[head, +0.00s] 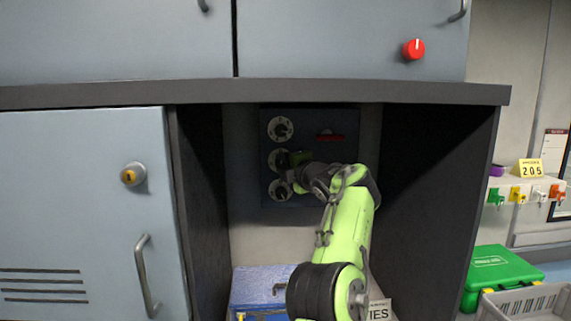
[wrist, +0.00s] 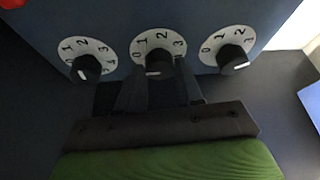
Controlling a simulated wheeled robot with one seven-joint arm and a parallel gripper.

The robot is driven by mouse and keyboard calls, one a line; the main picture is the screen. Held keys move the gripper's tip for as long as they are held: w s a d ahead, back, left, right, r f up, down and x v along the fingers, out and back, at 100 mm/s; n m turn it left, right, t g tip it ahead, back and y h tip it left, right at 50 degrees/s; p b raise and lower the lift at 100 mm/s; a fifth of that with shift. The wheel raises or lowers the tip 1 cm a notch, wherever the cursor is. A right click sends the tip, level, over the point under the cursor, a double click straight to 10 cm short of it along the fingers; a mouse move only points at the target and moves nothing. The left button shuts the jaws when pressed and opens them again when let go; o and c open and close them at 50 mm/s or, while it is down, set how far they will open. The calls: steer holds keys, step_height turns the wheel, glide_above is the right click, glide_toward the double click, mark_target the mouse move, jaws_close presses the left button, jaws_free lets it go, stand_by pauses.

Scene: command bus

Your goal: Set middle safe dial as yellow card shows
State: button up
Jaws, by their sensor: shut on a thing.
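The safe (head: 340,182) is a dark panel in the cupboard recess with three white dials in a column. The middle dial (head: 276,158) is partly hidden by my gripper (head: 295,164). In the wrist view the middle dial (wrist: 152,42) shows 1, 2 and 3 around a black knob (wrist: 158,64). The knob's white mark faces the gripper side, away from those digits. My gripper (wrist: 160,88) has one finger on each side of this knob and is shut on it. The yellow card (head: 529,168) on the right wall reads 205.
The upper dial (head: 280,129) and lower dial (head: 280,190) sit close to my gripper. A red handle (head: 330,137) is right of the upper dial. Dark side walls (head: 437,185) bound the recess. A blue box (head: 262,285) stands below, and a green case (head: 500,268) is outside at right.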

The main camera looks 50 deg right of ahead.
stand_by(0.4)
steer(key=o, duration=1)
steer(key=shift+o, duration=0.2)
steer(key=f+b+v, duration=0.1)
steer(key=b+v, duration=0.4)
steer(key=v, duration=1)
steer(key=shift+s+a+r, duration=0.2)
steer(key=shift+s+r, duration=0.05)
steer(key=shift+r, duration=0.3)
steer(key=shift+f, duration=0.1)
